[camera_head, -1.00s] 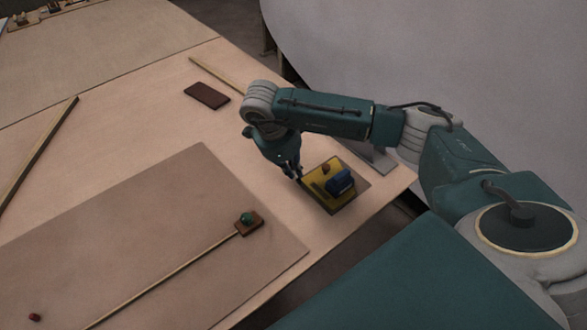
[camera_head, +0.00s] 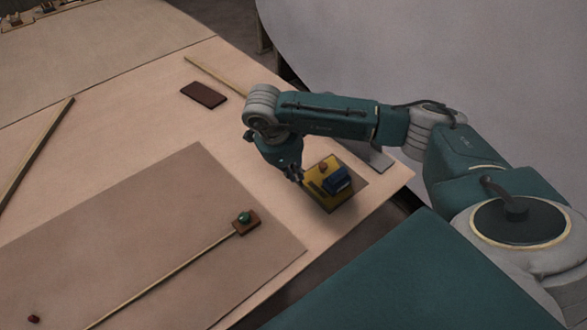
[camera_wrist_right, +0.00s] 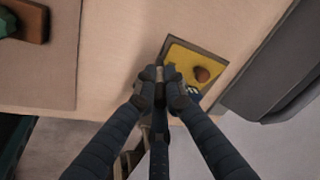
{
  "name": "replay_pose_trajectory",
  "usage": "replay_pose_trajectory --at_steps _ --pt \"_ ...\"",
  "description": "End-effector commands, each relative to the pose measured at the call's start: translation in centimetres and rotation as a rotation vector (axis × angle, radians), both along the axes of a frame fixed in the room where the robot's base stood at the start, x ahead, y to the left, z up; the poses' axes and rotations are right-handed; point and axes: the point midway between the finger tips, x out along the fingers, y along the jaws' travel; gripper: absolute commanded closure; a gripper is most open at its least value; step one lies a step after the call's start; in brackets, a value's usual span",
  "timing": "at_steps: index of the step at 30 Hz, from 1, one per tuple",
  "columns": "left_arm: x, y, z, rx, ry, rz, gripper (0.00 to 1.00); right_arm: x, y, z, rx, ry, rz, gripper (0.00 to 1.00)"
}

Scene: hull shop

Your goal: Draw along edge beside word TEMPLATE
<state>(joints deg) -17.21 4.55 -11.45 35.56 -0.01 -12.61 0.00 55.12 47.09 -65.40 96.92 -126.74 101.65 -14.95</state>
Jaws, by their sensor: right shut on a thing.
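My right gripper (camera_head: 296,176) is at the left edge of a yellow tray (camera_head: 341,202) near the table's right corner. Its fingers (camera_wrist_right: 161,76) are closed together in the right wrist view, on a small thing they mostly hide. A blue block (camera_head: 337,179) and a small orange-brown knob (camera_head: 323,167) are on the tray. A large brown sheet (camera_head: 130,210) lies left of the gripper. A thin strip (camera_head: 165,278) lies across it, with a brown block and green knob (camera_head: 244,218) at its far end. I see no word TEMPLATE. My left gripper is out of view.
A dark brown block (camera_head: 204,95) lies behind the gripper, near a thin wooden strip (camera_head: 215,75). A longer bar (camera_head: 35,153) lies at the left. A small red-brown knob (camera_head: 34,319) is at lower left. The tabletop between sheet and dark block is clear.

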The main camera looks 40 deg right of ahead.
Motion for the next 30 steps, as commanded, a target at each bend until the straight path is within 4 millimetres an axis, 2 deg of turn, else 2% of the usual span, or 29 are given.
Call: replay_pose_trajectory --at_steps 30 --pt "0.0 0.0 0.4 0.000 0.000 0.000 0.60 -2.8 -0.2 -0.1 -0.001 0.004 0.000 1.00"
